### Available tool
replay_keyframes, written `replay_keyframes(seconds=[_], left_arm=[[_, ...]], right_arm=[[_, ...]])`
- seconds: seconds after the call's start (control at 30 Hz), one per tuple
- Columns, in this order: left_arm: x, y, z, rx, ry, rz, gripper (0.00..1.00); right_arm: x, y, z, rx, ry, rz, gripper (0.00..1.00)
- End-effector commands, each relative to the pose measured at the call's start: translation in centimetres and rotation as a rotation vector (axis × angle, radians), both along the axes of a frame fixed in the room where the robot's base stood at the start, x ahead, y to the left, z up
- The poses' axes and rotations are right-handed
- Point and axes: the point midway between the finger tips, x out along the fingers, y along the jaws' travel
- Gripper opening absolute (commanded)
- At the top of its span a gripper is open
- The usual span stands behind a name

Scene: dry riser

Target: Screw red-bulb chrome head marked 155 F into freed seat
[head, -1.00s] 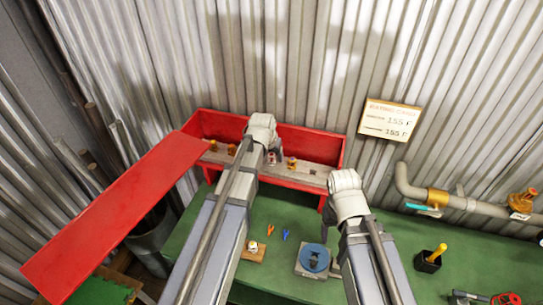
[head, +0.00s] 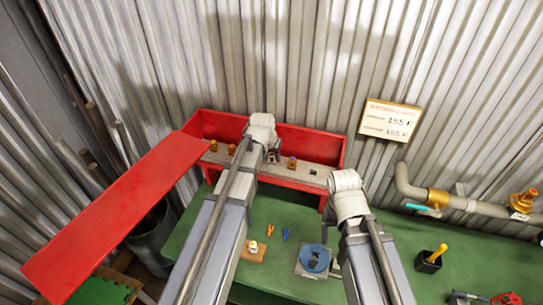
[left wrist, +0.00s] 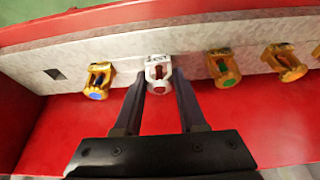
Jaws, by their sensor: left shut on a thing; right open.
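The chrome head (left wrist: 158,64) with a red bulb stands in the row of heads on the grey rack strip; the lettering on its top is too small to read surely. My left gripper (left wrist: 159,88) is shut on it, one dark finger on each side. In the head view my left gripper (head: 272,157) is at the rack, and its fingers largely hide the head. My right gripper (head: 325,232) is open, pointing down above the green bench near a blue disc (head: 315,258) on a grey plate. I cannot tell which part is the freed seat.
Brass heads (left wrist: 98,80) with coloured bulbs stand on both sides of the chrome one, with an empty square hole (left wrist: 53,74) at left. The red box (head: 315,140) has its lid open. A pipe (head: 465,204) with a brass fitting (head: 523,200) runs at right. A sign (head: 390,121) reads 155 F.

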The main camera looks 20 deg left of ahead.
Motion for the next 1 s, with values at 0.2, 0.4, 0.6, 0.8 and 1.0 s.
replay_keyframes(seconds=[0.2,0.4,0.6,0.8,1.0], left_arm=[[0.0,-0.1,0.0,-0.002,0.001,-0.052,0.57],[0.0,-0.1,0.0,-0.002,0.001,-0.051,0.75],[0.0,0.0,0.0,-0.002,0.001,-0.051,0.75],[-0.2,0.0,0.6,-0.001,0.001,-0.049,0.75],[-1.0,0.1,2.6,-0.001,0.001,-0.049,0.75]], right_arm=[[0.0,0.0,0.0,0.000,0.000,0.000,0.68],[0.0,0.0,0.0,0.000,0.000,0.000,0.68],[0.0,0.0,0.0,0.000,0.000,0.001,0.68],[0.0,0.0,0.6,-0.001,0.001,0.008,0.68],[0.0,0.0,2.6,-0.001,0.000,0.004,0.68]])
